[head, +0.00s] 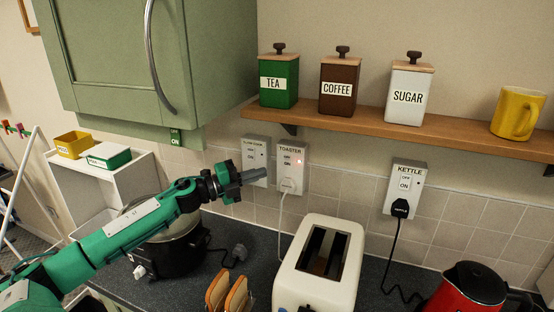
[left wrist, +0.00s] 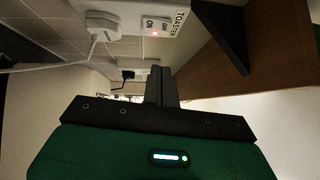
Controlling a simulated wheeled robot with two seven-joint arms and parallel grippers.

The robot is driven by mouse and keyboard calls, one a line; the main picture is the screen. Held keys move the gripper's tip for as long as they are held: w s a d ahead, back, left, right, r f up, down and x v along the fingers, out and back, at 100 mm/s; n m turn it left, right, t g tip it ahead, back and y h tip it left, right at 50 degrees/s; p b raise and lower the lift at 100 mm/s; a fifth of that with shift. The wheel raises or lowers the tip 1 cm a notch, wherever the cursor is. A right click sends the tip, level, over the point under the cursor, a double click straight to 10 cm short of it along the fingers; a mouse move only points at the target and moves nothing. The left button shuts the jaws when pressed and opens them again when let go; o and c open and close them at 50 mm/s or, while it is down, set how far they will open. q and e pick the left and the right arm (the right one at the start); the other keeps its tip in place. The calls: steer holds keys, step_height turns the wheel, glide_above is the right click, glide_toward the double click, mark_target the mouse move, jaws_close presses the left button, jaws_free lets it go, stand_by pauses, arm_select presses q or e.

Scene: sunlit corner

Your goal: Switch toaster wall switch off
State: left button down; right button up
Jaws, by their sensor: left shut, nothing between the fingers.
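The toaster wall switch (head: 292,165) is a white plate labelled TOASTER, with OFF and ON marks, a small red light and a white plug (head: 289,185) in its lower part. The switch also shows at the top of the left wrist view (left wrist: 168,22), with its red light lit. My left gripper (head: 262,174) is shut and empty, in front of the slow cooker switch (head: 254,150), just left of the toaster switch. In the left wrist view its fingers (left wrist: 161,85) are together. I cannot tell whether the tips touch the wall. My right gripper is not in view.
A wooden shelf (head: 400,126) with tea, coffee and sugar tins overhangs the switches. The cream toaster (head: 318,265) stands below, its cord rising to the plug. A kettle switch (head: 405,185) is to the right. A black slow cooker (head: 168,250) sits under my left arm.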

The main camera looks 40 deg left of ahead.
mark_target(289, 157)
arm_select(q)
steer(key=w+p, duration=0.1)
steer(key=w, duration=0.1)
steer(key=w+d+p, duration=0.1)
steer(key=w+p, duration=0.1)
steer(key=w, duration=0.1)
steer(key=w+r+p, duration=0.1)
steer(key=w, duration=0.1)
steer(key=shift+w+d, duration=0.25)
steer(key=shift+w+f, duration=0.1)
steer(key=shift+w, duration=0.05)
steer(key=shift+w, duration=0.15)
stand_by(0.3)
